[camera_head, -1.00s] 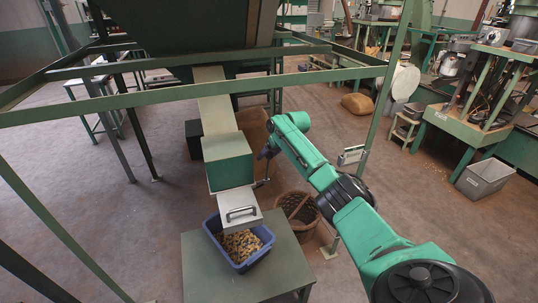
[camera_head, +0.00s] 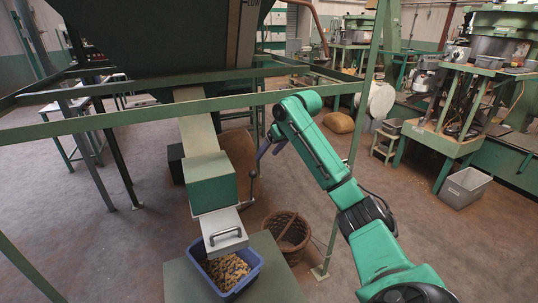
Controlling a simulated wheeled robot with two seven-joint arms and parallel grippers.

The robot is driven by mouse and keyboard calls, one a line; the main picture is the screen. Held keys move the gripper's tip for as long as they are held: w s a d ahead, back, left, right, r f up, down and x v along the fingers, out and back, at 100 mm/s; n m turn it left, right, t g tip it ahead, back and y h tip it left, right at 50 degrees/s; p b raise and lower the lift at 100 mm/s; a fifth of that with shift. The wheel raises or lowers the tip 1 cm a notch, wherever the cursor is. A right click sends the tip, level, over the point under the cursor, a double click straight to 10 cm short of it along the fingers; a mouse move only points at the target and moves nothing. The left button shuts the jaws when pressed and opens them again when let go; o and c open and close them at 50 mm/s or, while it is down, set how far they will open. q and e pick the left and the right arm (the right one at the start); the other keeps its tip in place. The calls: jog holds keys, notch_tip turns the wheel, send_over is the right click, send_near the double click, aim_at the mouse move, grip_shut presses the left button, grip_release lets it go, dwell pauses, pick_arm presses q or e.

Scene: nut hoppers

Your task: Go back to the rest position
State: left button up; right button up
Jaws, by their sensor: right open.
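My right gripper (camera_head: 264,154) is at the end of the green arm, to the right of the green chute box (camera_head: 212,181). It is open, and its small dark fingers hold nothing that I can see. A grey crank-like lever (camera_head: 253,188) stands just below it, by the chute; the gripper looks apart from it. The chute's pale end piece with a handle (camera_head: 225,236) is above a blue bin (camera_head: 257,269) of nuts (camera_head: 228,270). My left gripper is out of view.
The bin stands on a green table (camera_head: 272,286). A wicker basket (camera_head: 290,236) is on the floor to its right. Green frame rails (camera_head: 130,118) and an upright post (camera_head: 350,160) cross near my right arm.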

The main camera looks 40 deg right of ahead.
dwell(0.4)
jog(key=s+a+f+g+h, duration=0.1)
jog(key=s+f, duration=0.1)
jog(key=f, duration=1.5)
jog(key=s+a+f+g, duration=0.1)
jog(key=s+f, duration=0.1)
jog(key=f, duration=1.4)
jog(key=s+a+f+g, duration=0.1)
jog(key=s+a+f, duration=0.2)
jog(key=s+f, duration=0.5)
jog(key=s+a+f+g, duration=0.1)
jog(key=s+a+f, duration=0.1)
jog(key=s+f, duration=0.65)
jog(key=s+a+f+n, duration=0.1)
jog(key=s+a+f, duration=0.3)
jog(key=s, duration=0.4)
jog(key=s+a+f+n+g, duration=0.1)
jog(key=s+a+f, duration=0.3)
jog(key=s, duration=0.3)
jog(key=s+a+f+n, duration=0.2)
jog(key=s+a+f, duration=0.2)
jog(key=s, duration=0.4)
jog(key=shift+s+a+f+g, duration=0.3)
jog(key=shift+a+f+g, duration=0.1)
jog(key=shift+a, duration=0.35)
jog(key=shift+r, duration=0.1)
